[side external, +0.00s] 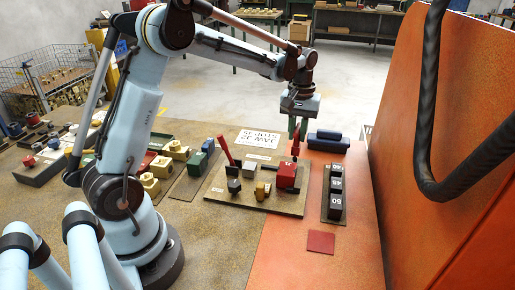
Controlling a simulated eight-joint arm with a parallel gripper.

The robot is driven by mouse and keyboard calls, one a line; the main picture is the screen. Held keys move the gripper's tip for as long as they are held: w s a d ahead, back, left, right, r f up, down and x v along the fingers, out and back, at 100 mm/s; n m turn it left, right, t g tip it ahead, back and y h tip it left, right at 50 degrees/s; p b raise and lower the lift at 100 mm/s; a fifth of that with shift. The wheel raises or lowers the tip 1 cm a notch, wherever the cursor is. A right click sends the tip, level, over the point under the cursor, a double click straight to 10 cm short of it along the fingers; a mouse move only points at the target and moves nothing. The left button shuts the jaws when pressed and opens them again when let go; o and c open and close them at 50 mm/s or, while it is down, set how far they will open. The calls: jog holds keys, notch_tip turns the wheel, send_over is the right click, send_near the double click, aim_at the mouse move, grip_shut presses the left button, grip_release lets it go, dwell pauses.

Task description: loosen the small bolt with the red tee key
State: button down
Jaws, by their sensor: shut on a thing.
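My gripper (297,131) points down over the right part of a tan board (235,200). Its green fingers are shut on a slim red piece (296,147), which looks like the red tee key. The piece's lower end is at the top of a red block (287,177) on the board. I cannot tell whether it is seated in anything. The small bolt cannot be made out at this size. A red-handled lever (225,151) stands tilted at the board's back left.
Dark numbered blocks (335,208) stand in a holder right of the board. Blue blocks (328,142) lie behind them. A red square pad (321,242) lies in front on clear orange surface. Brass-coloured and green parts stand left. A thick black hose (430,120) hangs at right.

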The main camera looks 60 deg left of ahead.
jog(key=m, duration=1.1)
jog(key=shift+f, duration=1.2)
dwell(3.1)
jog(key=shift+n, duration=1.1)
